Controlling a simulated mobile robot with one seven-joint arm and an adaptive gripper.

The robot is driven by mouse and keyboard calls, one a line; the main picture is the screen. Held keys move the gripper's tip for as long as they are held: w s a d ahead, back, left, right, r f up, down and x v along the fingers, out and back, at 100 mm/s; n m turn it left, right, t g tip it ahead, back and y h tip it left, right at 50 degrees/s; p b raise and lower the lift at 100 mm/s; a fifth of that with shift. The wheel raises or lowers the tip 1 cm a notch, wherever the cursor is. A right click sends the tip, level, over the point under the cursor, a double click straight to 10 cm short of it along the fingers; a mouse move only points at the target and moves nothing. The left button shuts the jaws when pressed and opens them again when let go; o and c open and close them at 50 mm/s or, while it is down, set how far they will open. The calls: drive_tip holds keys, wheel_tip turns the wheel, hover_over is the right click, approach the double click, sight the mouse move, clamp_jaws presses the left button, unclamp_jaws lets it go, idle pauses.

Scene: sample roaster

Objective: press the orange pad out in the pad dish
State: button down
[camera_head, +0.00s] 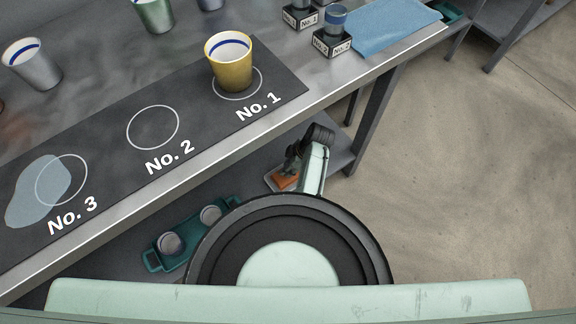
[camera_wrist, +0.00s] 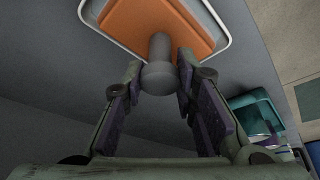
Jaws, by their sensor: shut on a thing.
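The orange pad (camera_head: 287,181) is a flat block with a rounded grey knob; it also shows at the top of the wrist view (camera_wrist: 150,22). My gripper (camera_wrist: 160,76) is shut on the knob, one finger on each side. In the head view my gripper (camera_head: 292,164) is low beside the bench, over the pad. The pad dish (camera_head: 269,182) is a shallow tray with a pale rim (camera_wrist: 228,42) that shows around the pad. I cannot tell whether the pad touches the dish floor. Part of the dish is out of frame in the wrist view.
A teal carrier (camera_head: 155,262) with two round metal pieces is on the lower shelf, left of my arm. Above, the bench mat (camera_head: 105,128) bears a yellow cup (camera_head: 230,70) at No. 1 and a pale spill (camera_head: 38,192) at No. 3. Open floor (camera_head: 470,190) lies right.

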drive_tip(key=shift+r+p, duration=2.55)
drive_tip(key=shift+r, duration=0.35)
